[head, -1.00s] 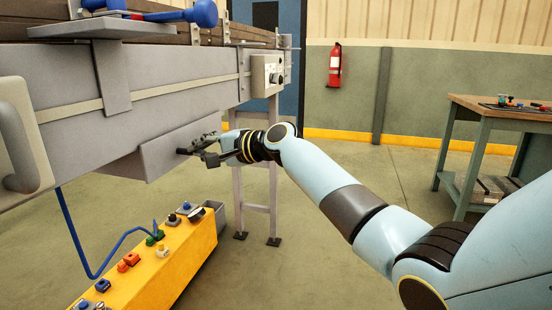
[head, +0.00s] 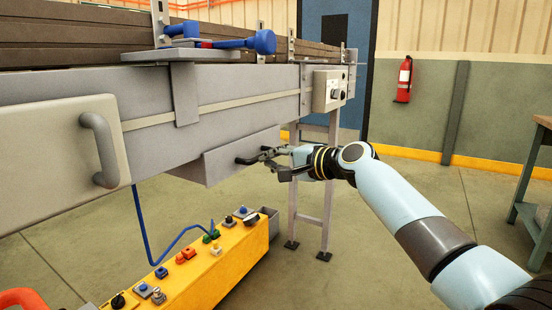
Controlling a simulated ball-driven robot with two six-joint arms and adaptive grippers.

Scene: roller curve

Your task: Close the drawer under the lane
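The drawer (head: 222,163) is a grey box with a plain front under the grey lane (head: 235,87). Its front stands out from the lane's underside, and its near side shows. A dark handle (head: 244,160) sits on the drawer front. My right gripper (head: 272,163) is at the handle, coming in from the right, with its dark fingers apart. I cannot tell whether the fingers touch the handle. My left gripper is not in view.
A yellow control box (head: 205,272) with several buttons and a blue cable stands below the drawer. A grey panel with a large handle (head: 104,150) is at left. Blue-handled tools (head: 250,42) lie on a ledge. A lane leg (head: 294,190) stands behind my gripper.

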